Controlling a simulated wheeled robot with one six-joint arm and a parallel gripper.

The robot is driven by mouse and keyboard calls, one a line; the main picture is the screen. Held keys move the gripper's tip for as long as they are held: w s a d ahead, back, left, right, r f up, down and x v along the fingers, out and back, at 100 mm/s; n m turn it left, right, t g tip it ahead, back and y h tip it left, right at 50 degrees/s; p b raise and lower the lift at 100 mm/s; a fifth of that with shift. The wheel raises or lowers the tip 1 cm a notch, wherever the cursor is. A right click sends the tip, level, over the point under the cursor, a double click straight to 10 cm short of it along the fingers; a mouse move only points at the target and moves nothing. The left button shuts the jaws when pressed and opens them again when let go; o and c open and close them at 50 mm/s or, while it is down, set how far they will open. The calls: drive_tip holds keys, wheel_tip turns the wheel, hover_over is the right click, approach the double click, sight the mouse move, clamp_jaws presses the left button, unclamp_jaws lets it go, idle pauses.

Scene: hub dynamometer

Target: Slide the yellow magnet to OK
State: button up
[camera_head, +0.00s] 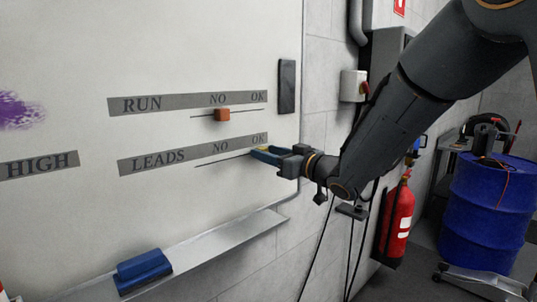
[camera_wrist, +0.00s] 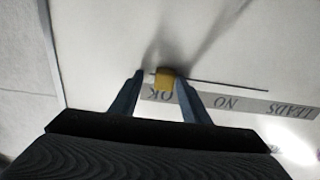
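The yellow magnet (camera_wrist: 165,78) sits on the thin slot line of the LEADS row, near the line's OK end. The LEADS label strip (camera_head: 190,155) with NO and OK runs along that line; in the wrist view it appears upside down, with OK beside the magnet. My gripper (camera_wrist: 159,77) is at the board with its blue fingers on either side of the magnet. The right finger in the wrist view is close to or touching the magnet; a gap shows on the left. In the head view my gripper (camera_head: 263,152) mostly hides the magnet.
The RUN row above has an orange magnet (camera_head: 222,115) near NO. A dark block (camera_head: 287,86) is on the board's right edge. A ledge (camera_head: 200,250) below holds a blue eraser (camera_head: 143,268). A fire extinguisher (camera_head: 398,222) and blue drum (camera_head: 487,205) stand right.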

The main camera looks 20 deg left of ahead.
drive_tip(key=b+v, duration=0.2)
drive_tip(key=v, duration=0.5)
drive_tip(key=shift+s+d, duration=0.2)
drive_tip(key=shift+d, duration=0.15)
